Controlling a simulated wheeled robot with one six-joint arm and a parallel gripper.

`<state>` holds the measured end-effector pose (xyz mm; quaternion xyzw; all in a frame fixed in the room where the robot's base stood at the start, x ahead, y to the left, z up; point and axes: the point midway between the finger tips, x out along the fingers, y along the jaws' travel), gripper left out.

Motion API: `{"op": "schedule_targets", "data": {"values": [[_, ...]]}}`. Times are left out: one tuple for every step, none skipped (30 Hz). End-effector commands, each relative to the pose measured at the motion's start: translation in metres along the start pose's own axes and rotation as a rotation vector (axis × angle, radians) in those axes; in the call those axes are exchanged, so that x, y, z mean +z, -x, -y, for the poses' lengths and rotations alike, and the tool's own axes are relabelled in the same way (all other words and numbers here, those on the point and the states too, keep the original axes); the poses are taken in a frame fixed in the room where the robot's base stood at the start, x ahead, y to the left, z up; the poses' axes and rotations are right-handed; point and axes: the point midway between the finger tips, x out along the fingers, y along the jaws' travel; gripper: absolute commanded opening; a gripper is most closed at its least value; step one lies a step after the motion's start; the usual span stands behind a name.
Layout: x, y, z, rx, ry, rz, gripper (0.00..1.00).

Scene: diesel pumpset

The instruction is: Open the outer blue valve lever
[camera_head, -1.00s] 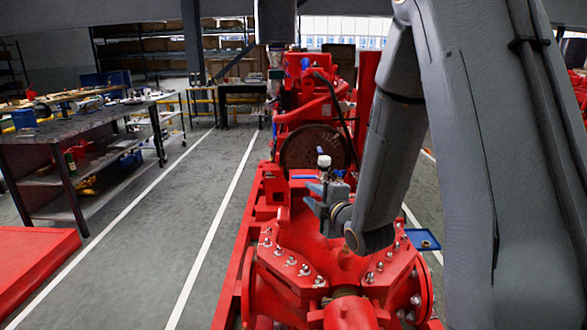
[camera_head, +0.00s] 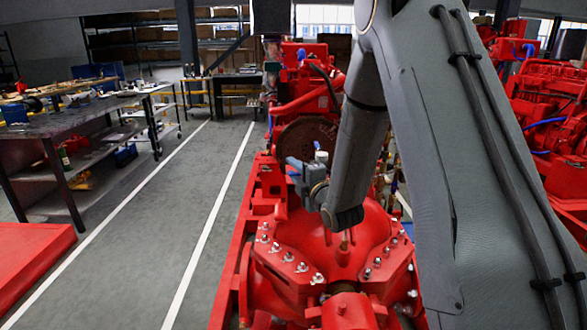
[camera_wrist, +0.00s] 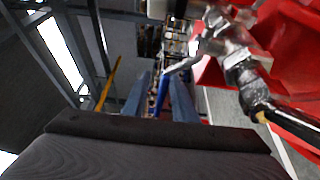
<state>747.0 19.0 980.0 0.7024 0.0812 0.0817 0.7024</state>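In the wrist view, a blue valve lever (camera_wrist: 163,92) lies between the two blue-grey fingers of my gripper (camera_wrist: 159,95). Its bare metal end runs to a silver valve fitting (camera_wrist: 225,45) at the upper right. The fingers stand apart, with gaps showing beside the lever, so my gripper is open around it. In the head view, my gripper (camera_head: 293,164) is above the red pump casing, in front of the dark round flywheel. I cannot make out the lever there; my gripper and wrist cover that spot.
The red pump casing (camera_head: 322,235) with several bolts lies below my arm. The dark flywheel (camera_head: 306,137) and red engine stand behind. A workbench (camera_head: 75,118) is at the left, with clear floor (camera_head: 150,215) between. Another red engine (camera_head: 545,105) stands at the right.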

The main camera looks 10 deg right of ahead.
Motion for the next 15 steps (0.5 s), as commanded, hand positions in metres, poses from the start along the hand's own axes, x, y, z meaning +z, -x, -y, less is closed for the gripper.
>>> {"op": "schedule_targets", "data": {"values": [[-0.0002, -0.0021, -0.0003, 0.000, 0.000, 0.000, 0.25], [-0.0002, -0.0027, -0.0001, 0.000, 0.000, 0.000, 0.25], [-0.0001, -0.0032, 0.0001, -0.001, 0.000, 0.000, 0.25], [-0.0001, -0.0034, 0.0002, -0.001, 0.000, 0.000, 0.25], [-0.0001, -0.0034, 0.0003, -0.001, 0.000, 0.000, 0.25], [0.0000, -0.0033, 0.0003, -0.001, 0.000, 0.000, 0.25], [0.0000, -0.0033, 0.0004, -0.001, 0.000, 0.000, 0.25], [0.0000, -0.0033, 0.0004, -0.001, 0.000, 0.000, 0.25], [0.0000, -0.0032, 0.0004, -0.001, 0.000, 0.000, 0.25], [0.0000, -0.0032, 0.0004, -0.001, 0.000, 0.000, 0.20], [0.0000, -0.0031, 0.0003, -0.001, 0.000, 0.000, 0.15], [0.0001, -0.0031, 0.0003, -0.001, 0.000, 0.000, 0.08], [0.0001, -0.0031, 0.0003, -0.001, 0.000, 0.000, 0.03], [0.0001, -0.0031, 0.0003, -0.001, 0.000, 0.000, 0.00], [0.0001, -0.0031, 0.0003, -0.001, 0.000, 0.000, 0.00]]}}
